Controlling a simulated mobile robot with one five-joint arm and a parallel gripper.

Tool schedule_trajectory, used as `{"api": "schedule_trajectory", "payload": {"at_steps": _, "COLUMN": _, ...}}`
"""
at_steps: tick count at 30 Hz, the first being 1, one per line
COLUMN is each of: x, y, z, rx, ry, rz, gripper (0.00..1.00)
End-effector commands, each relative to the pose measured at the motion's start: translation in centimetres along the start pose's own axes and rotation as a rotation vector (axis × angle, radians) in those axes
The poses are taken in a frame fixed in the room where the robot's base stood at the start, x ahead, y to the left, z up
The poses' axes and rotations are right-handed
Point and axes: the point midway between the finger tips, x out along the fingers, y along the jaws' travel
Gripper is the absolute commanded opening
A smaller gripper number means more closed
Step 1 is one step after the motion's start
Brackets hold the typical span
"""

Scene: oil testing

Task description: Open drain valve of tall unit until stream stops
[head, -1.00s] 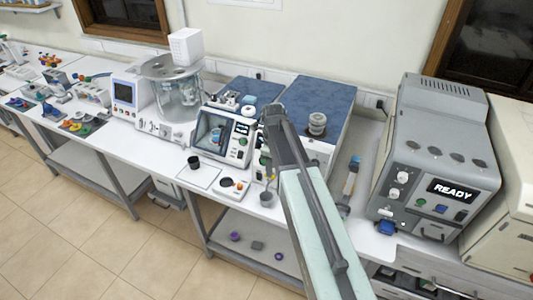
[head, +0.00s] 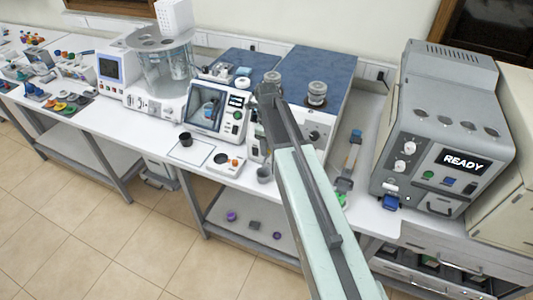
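The tall unit (head: 322,66) is a white box with a speckled blue top, standing in the middle of the bench. A ribbed round metal cap (head: 317,93) sits on its top, and a dark knob (head: 313,135) shows on its front. My arm crosses the unit's front and hides much of it. I cannot make out a drain valve or a stream. A small grey cup (head: 264,174) stands at the bench's front edge, just left of my arm. My arm's far end is over the unit's left front; my gripper's fingers are hidden behind it.
A smaller unit with a window (head: 208,107) stands to the left, with a dark cup (head: 186,140) in front. A blue-ended tool (head: 349,160) lies right of my arm. A grey machine reading READY (head: 447,105) stands farther right.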

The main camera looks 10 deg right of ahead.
Motion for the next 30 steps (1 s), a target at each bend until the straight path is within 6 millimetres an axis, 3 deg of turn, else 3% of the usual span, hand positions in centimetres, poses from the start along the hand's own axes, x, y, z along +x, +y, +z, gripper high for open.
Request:
{"api": "schedule_trajectory", "payload": {"at_steps": 7, "x": 0.13, "y": 0.0, "z": 0.0, "rx": 0.0, "ry": 0.0, "rz": 0.0, "gripper": 0.36}}
{"api": "schedule_trajectory", "payload": {"at_steps": 11, "x": 0.12, "y": 0.0, "z": 0.0, "rx": 0.0, "ry": 0.0, "rz": 0.0, "gripper": 0.03}}
{"api": "schedule_trajectory", "payload": {"at_steps": 12, "x": 0.12, "y": 0.0, "z": 0.0, "rx": 0.0, "ry": 0.0, "rz": 0.0, "gripper": 0.0}}
{"api": "schedule_trajectory", "payload": {"at_steps": 22, "x": 0.13, "y": 0.01, "z": 0.0, "rx": -0.024, "ry": 0.0, "rz": 0.0, "gripper": 0.0}}
{"api": "schedule_trajectory", "payload": {"at_steps": 30, "x": 0.16, "y": 0.03, "z": 0.01, "rx": -0.167, "ry": -0.001, "rz": 0.0, "gripper": 0.0}}
